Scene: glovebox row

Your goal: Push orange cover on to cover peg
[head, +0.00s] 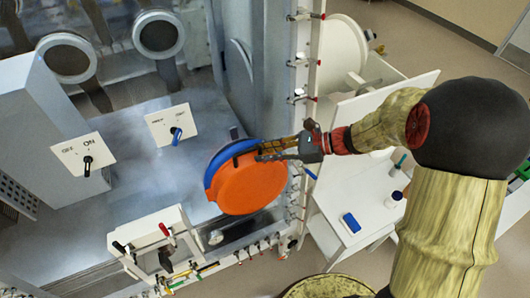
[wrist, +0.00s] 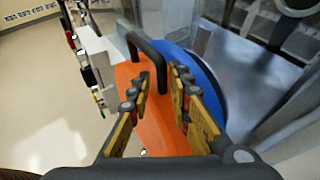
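The orange cover (head: 250,187) is a round disc in front of a blue disc (head: 208,180) at the glovebox wall. In the wrist view the orange cover (wrist: 160,133) lies beyond and below my fingers, with the blue disc (wrist: 207,85) to its right. A black handle (wrist: 150,52) stands up from the cover. My gripper (head: 264,150) is at the cover's upper edge. In the wrist view my gripper (wrist: 161,80) has its fingers apart, with the handle's near leg in line with the gap. I cannot tell whether they touch it. I cannot make out the cover peg.
A white panel edge with clamps (head: 305,95) stands right of the cover. Switch plates (head: 84,155) and (head: 172,125) lie left, behind the glass. A white bracket (head: 155,240) with handles is at lower left. A white table (head: 350,215) holds a blue box (head: 351,222) and bottles.

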